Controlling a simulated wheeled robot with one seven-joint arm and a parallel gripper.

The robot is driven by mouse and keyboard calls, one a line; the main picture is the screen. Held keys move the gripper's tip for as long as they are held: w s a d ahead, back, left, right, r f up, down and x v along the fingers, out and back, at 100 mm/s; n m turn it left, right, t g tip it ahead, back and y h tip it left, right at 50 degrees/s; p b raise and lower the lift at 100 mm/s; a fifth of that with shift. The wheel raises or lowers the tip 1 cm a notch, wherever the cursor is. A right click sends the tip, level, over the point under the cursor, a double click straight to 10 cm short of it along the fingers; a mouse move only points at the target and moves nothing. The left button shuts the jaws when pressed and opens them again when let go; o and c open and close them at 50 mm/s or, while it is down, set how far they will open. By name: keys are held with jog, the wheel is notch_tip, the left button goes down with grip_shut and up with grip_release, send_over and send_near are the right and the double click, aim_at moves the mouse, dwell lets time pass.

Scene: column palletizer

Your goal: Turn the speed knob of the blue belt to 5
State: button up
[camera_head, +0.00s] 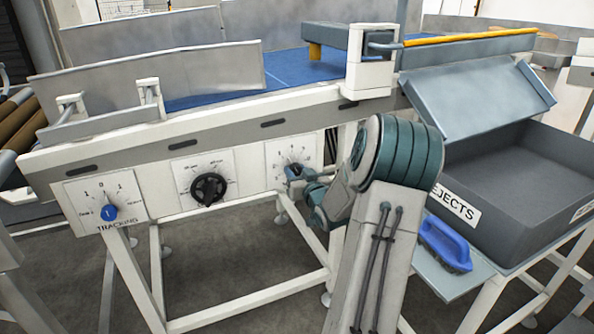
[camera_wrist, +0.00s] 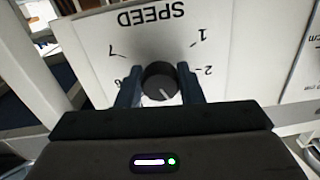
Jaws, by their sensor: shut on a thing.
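The black speed knob (camera_wrist: 160,76) sits on a white dial panel marked SPEED (camera_wrist: 150,20), upside down in the wrist view. The numbers 7, 1 and 2 show around it, and another at the left is partly covered. Its white pointer line points toward the bottom of that view, slightly right, away from the word SPEED; the scale there is hidden. My gripper (camera_wrist: 159,85) is shut on the knob, one finger on each side. In the head view my gripper (camera_head: 296,173) is at the right-hand panel (camera_head: 278,155), covering the knob. The blue belt (camera_head: 290,68) runs above.
Left of it on the same frame are a panel with a larger black knob (camera_head: 208,188) and a TRACKING panel with a blue knob (camera_head: 108,212). A grey REJECTS bin (camera_head: 480,205) and a blue brush (camera_head: 445,243) are right of my arm. Frame legs stand below.

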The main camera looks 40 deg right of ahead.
jog(key=m+p, duration=0.2)
jog(key=m, duration=0.2)
jog(key=shift+r+m, duration=0.15)
jog(key=shift+m, duration=0.15)
jog(key=shift+a+m+p, duration=0.1)
jog(key=shift+m+p, duration=0.6)
jog(key=shift+m, duration=0.9)
jog(key=o, duration=1)
jog(key=shift+c, duration=0.2)
jog(key=shift+s, duration=0.1)
jog(key=v, duration=1.3)
jog(key=shift+s, duration=0.35)
